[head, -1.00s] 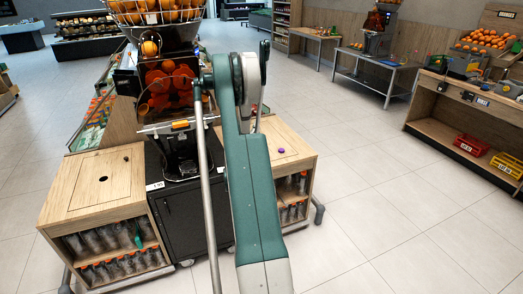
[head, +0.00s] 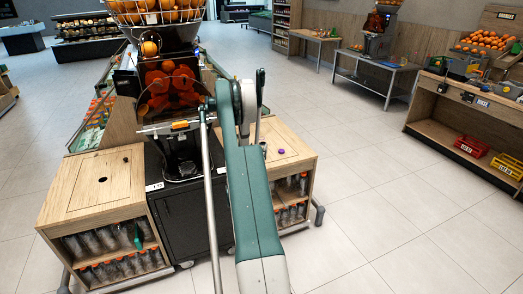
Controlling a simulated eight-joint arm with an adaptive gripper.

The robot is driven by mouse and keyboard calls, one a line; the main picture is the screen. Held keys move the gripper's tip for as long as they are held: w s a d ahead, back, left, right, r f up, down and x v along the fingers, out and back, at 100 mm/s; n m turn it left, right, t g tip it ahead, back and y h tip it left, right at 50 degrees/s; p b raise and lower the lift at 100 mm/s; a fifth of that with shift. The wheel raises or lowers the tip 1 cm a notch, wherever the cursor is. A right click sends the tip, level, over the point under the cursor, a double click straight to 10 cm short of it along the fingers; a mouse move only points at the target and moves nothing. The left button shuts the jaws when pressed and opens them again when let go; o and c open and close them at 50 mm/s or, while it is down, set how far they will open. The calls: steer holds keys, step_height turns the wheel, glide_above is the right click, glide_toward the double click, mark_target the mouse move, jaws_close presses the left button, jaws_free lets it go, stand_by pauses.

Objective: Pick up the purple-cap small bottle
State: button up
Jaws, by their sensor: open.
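The purple cap (head: 281,150) of the small bottle shows as a small purple spot on the right wooden counter. The bottle's body below it cannot be made out from this high angle. My green and white arm reaches forward across the middle of the view. My gripper (head: 263,147) is mostly hidden behind the arm. Only a small dark part shows over the right counter, just left of the purple cap and apart from it in the picture. The gripper is open, with nothing seen in it.
The right wooden counter (head: 296,143) is otherwise mostly clear, with bottles on shelves below. The orange juicer (head: 165,80) stands just left of my arm on a black cabinet (head: 185,215). A left wooden counter (head: 80,190) has a round hole. Open floor lies to the right.

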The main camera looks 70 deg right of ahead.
steer(key=shift+d, duration=1.2)
steer(key=shift+w+d+b, duration=0.2)
steer(key=shift+d+b, duration=0.55)
steer(key=shift+d, duration=1.9)
steer(key=c, duration=0.9)
